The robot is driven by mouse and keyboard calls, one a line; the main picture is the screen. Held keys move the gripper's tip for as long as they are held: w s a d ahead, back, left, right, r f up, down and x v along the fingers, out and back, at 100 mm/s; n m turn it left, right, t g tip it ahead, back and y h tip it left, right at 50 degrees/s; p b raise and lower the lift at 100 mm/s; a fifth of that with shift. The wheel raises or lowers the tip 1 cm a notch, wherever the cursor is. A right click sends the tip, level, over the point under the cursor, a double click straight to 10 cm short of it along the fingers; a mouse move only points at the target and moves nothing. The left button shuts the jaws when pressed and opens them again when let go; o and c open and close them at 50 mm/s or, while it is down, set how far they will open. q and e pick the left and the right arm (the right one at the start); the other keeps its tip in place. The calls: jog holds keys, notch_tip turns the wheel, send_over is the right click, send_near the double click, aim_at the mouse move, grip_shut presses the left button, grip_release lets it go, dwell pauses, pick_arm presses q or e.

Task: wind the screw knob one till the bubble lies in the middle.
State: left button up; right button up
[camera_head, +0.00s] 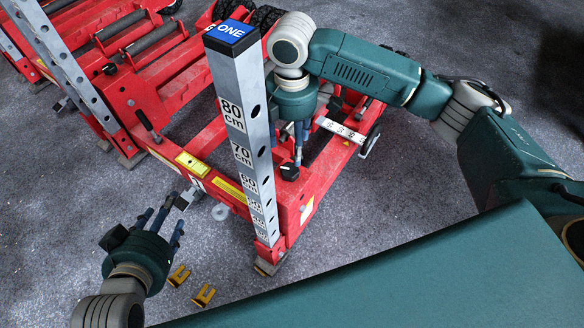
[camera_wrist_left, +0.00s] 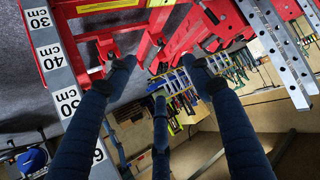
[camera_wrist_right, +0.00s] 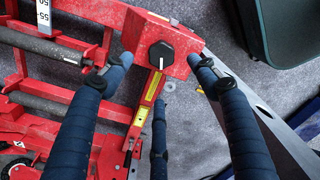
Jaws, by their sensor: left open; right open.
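The screw knob (camera_head: 290,172) is black with a white mark and sits on the red jack frame beside the upright post marked ONE (camera_head: 231,31). It also shows in the right wrist view (camera_wrist_right: 161,55), beyond and between the spread fingers. My right gripper (camera_head: 298,155) is open and points down just above the knob; no grip on it shows. My left gripper (camera_head: 164,218) is open and empty, low at the left of the post. A yellow strip (camera_wrist_right: 152,88) lies on the frame near the knob. I cannot make out a bubble.
The post with centimetre marks stands tall close to my right gripper. A white scale bar (camera_head: 341,130) crosses the frame behind. Yellow clips (camera_head: 203,295) lie on the grey floor near my left gripper. More red jacks fill the upper left.

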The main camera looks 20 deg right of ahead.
jog(key=b, duration=0.2)
send_over(292, 169)
notch_tip(292, 169, down, 6)
jog(key=shift+r, duration=0.15)
notch_tip(292, 169, down, 4)
jog(key=shift+f+b, duration=0.1)
jog(key=shift+b, duration=0.65)
pick_arm(q)
jog(key=w+d+r+t+h, duration=0.1)
jog(key=w+r+t, duration=0.1)
jog(key=r+t, duration=0.3)
jog(key=w+d+r+t+h, duration=0.2)
jog(key=r+t, duration=0.3)
jog(key=r, duration=0.9)
jog(key=shift+w+d+r, duration=0.2)
jog(key=shift+d, duration=0.1)
pick_arm(e)
jog(key=shift+f, duration=0.15)
jog(key=c, duration=1.1)
